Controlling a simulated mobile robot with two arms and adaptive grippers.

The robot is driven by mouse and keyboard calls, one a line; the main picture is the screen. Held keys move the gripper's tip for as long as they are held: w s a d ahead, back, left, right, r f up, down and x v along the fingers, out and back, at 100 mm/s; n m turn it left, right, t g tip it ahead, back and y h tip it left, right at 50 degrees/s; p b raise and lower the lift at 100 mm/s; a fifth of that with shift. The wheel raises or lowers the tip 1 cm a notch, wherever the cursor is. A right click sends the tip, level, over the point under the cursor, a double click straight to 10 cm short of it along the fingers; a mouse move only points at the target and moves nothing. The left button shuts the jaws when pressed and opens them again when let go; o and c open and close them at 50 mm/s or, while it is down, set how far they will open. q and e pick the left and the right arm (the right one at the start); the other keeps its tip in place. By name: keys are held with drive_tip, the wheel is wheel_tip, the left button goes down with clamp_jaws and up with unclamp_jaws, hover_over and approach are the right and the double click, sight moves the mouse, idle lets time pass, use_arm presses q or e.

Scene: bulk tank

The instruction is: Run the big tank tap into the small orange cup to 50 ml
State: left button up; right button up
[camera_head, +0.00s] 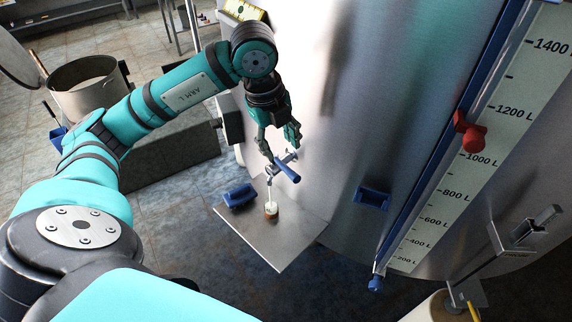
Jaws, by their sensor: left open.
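The big steel tank (350,110) fills the middle and right. Its tap has a blue lever (287,172) and a thin metal spout pointing down. A small cup (271,212), orange-brown at its side with a pale top, stands upright on a steel shelf (285,245) under the spout. Its fill level is too small to read. My left gripper (283,149) is open and empty, pointing down just above the tap, with its fingers close to the lever. Whether they touch the lever I cannot tell. My right gripper is not in view.
A blue object (239,196) lies on the shelf left of the cup. A level scale (455,160) with a red slider (467,132) runs along the tank. A large open pot (88,88) stands at the upper left. A blue bracket (371,198) sits on the tank wall.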

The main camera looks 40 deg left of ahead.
sight(287, 167)
use_arm(q)
drive_tip(key=f, duration=0.2)
drive_tip(key=w+f+p, duration=0.1)
drive_tip(key=f, duration=0.4)
drive_tip(key=shift+w+d+f, duration=0.25)
drive_tip(key=shift+f, duration=0.05)
drive_tip(key=shift+d+f, duration=0.1)
drive_tip(key=shift+f, duration=0.45)
drive_tip(key=shift+w, duration=0.1)
drive_tip(key=shift+f, duration=0.1)
drive_tip(key=shift+c, duration=0.8)
drive_tip(key=c, duration=0.4)
clamp_jaws()
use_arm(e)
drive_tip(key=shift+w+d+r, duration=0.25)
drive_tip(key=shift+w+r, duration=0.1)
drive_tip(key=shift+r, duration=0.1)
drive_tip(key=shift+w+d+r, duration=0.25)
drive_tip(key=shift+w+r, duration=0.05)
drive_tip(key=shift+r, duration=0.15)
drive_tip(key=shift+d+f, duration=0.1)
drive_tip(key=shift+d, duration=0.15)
